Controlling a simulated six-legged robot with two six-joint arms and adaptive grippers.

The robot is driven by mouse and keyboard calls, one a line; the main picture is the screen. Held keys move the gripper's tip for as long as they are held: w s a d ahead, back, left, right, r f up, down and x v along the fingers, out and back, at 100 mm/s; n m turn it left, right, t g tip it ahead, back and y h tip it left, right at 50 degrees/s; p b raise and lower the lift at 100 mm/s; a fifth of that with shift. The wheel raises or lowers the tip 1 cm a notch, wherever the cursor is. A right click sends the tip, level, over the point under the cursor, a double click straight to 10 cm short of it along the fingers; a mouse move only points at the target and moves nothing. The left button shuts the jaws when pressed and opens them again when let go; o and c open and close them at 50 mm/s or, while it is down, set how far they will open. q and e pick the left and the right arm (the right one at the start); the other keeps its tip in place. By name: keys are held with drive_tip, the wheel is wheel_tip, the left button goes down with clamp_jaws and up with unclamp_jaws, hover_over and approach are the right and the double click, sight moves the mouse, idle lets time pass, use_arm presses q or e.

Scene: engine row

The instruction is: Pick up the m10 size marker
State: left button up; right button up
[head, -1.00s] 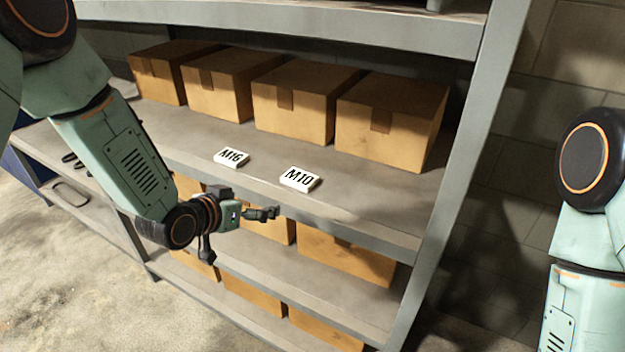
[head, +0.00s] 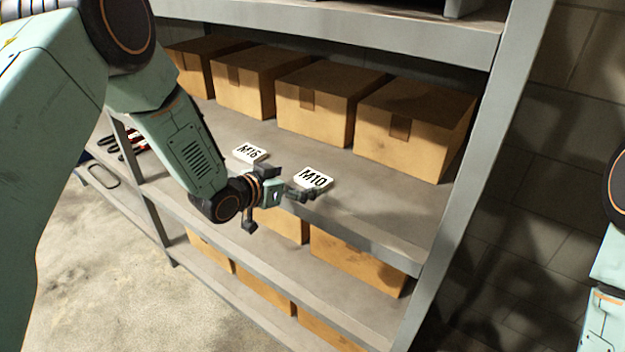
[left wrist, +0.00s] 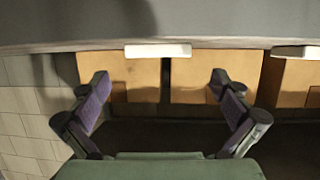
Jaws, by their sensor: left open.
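The M10 size marker (head: 314,179) is a small white block with black lettering near the front edge of the upper shelf. The white M16 marker (head: 249,153) sits to its left. My left gripper (head: 302,194) is open at the shelf's front edge, just in front of the M10 marker and apart from it as far as I can tell. In the left wrist view a white block, apparently the M10 marker (left wrist: 158,50), lies beyond the open fingers (left wrist: 158,82), centred between them. Another white block (left wrist: 296,52) is at the right edge. My right gripper is out of view.
Several cardboard boxes (head: 412,118) stand in a row behind the markers. The grey shelf (head: 370,205) has clear surface right of the M10 marker. A shelf post (head: 490,140) rises at the right. More boxes (head: 355,262) fill the shelf below.

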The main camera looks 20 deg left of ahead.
sight(313, 178)
use_arm(q)
drive_tip(key=x, duration=0.4)
drive_tip(key=shift+d, duration=0.3)
drive_tip(key=shift+w+a+f, duration=0.15)
drive_tip(key=shift+w+f, duration=0.05)
drive_tip(key=shift+w, duration=0.05)
drive_tip(key=shift+s+a, duration=0.15)
drive_tip(key=shift+a, duration=0.05)
drive_tip(key=shift+c, duration=0.2)
drive_tip(key=shift+d+r, duration=0.15)
drive_tip(key=shift+d, duration=0.2)
drive_tip(key=c, duration=0.4)
drive_tip(key=shift+a, duration=0.15)
drive_tip(key=c, duration=0.5)
drive_tip(key=shift+a, duration=0.1)
drive_tip(key=shift+c, duration=1.3)
